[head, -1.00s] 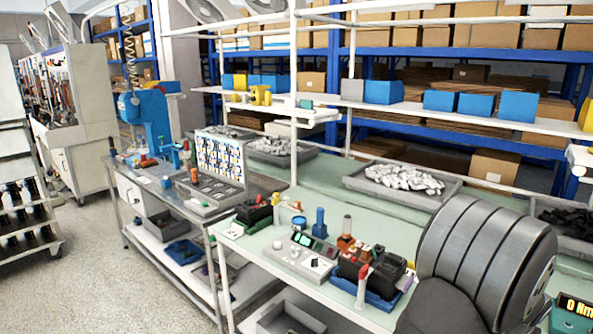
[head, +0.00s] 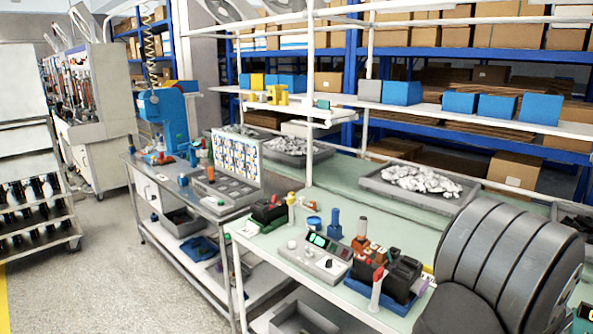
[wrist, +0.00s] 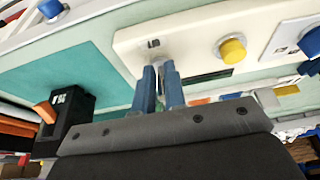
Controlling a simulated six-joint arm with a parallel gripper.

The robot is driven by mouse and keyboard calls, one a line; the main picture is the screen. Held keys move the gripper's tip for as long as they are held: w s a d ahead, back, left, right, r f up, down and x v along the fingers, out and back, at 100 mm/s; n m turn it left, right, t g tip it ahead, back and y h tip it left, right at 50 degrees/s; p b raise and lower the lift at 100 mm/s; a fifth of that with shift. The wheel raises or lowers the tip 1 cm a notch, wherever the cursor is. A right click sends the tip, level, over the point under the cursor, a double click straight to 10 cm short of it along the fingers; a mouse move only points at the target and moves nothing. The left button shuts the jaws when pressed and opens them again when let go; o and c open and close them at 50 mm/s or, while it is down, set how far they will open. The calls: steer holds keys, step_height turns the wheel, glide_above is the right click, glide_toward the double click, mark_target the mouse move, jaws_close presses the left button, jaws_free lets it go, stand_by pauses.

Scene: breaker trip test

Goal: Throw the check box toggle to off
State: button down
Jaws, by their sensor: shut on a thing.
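The cream check box (wrist: 135,42) fills the upper middle of the wrist view, with a round yellow button (wrist: 231,50) and a dark display strip (wrist: 206,77). My gripper (wrist: 160,70) has two blue fingers close together at the box's face, shut on the grey metal toggle (wrist: 157,54). The fingers cover most of the toggle, so its position cannot be told. In the head view a pale box with a green display (head: 318,258) stands on the bench; it looks like the check box. My gripper does not show clearly there.
A black unit with an orange lever (wrist: 70,115) stands left of my gripper in the wrist view. In the head view a black device in a blue tray (head: 385,275) sits right of the pale box. A grey parts tray (head: 415,188) lies behind.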

steer(key=shift+s+a+f, duration=0.1)
steer(key=shift+f, duration=0.05)
steer(key=shift+s+a, duration=0.1)
steer(key=shift+a, duration=0.05)
steer(key=shift+f, duration=0.15)
steer(key=shift+s+a+f, duration=0.15)
steer(key=shift+s, duration=0.05)
stand_by(0.3)
steer(key=c, duration=1.6)
jaws_free()
steer(key=shift+c, duration=0.2)
